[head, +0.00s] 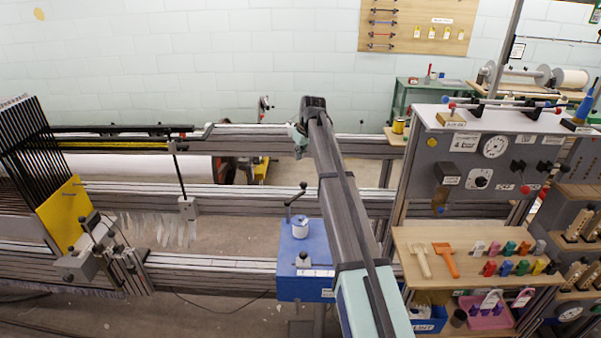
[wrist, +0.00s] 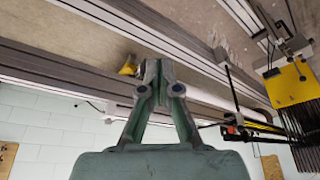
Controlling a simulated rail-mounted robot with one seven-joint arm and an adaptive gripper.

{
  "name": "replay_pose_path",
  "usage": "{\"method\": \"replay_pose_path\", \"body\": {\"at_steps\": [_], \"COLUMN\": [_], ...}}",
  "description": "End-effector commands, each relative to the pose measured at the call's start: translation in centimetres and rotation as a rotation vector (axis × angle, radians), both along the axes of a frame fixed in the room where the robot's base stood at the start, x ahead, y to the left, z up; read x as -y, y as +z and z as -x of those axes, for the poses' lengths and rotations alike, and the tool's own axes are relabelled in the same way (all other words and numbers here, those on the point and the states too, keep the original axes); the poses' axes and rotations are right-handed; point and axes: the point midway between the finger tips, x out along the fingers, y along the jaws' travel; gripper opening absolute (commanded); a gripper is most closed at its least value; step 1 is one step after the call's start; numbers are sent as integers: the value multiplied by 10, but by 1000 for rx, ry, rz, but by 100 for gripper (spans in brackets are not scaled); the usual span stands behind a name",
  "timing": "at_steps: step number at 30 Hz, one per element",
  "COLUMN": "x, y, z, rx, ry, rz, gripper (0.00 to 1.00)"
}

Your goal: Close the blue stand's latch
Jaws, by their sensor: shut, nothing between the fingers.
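The blue stand (head: 290,285) is at the lower middle of the head view. On top it carries a white cylinder (head: 301,229), a thin upright lever with dark ball knobs (head: 296,196), and another small knob (head: 302,258) near the front. I cannot tell for certain which part is the latch or how it is set. My arm hides the stand's right side. My gripper (head: 299,147) is beyond the stand, near the far rail, apart from it. In the wrist view its teal fingers (wrist: 161,72) are shut and empty; the blue stand does not show there.
Long grey rails (head: 240,193) run across the frame. A yellow plate (head: 62,210) with dark rods stands left. A grey control panel (head: 490,155) and a wooden shelf (head: 410,250) with coloured clips stand right.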

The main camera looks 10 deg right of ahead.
Motion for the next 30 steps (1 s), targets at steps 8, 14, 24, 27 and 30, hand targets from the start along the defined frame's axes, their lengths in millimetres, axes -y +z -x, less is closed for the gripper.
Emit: {"method": "replay_pose_path", "body": {"at_steps": [8,14,24,27,30], "x": [-4,-10,-4,-1,1], "y": [-26,-61,-94,-97,-99], "z": [-9,-22,-6,1,4], "rx": [-3,-3,-1,0,0], "ry": [0,-1,-1,0,0], "rz": [0,0,0,0,0], "gripper": [0,0,0,0,0]}}
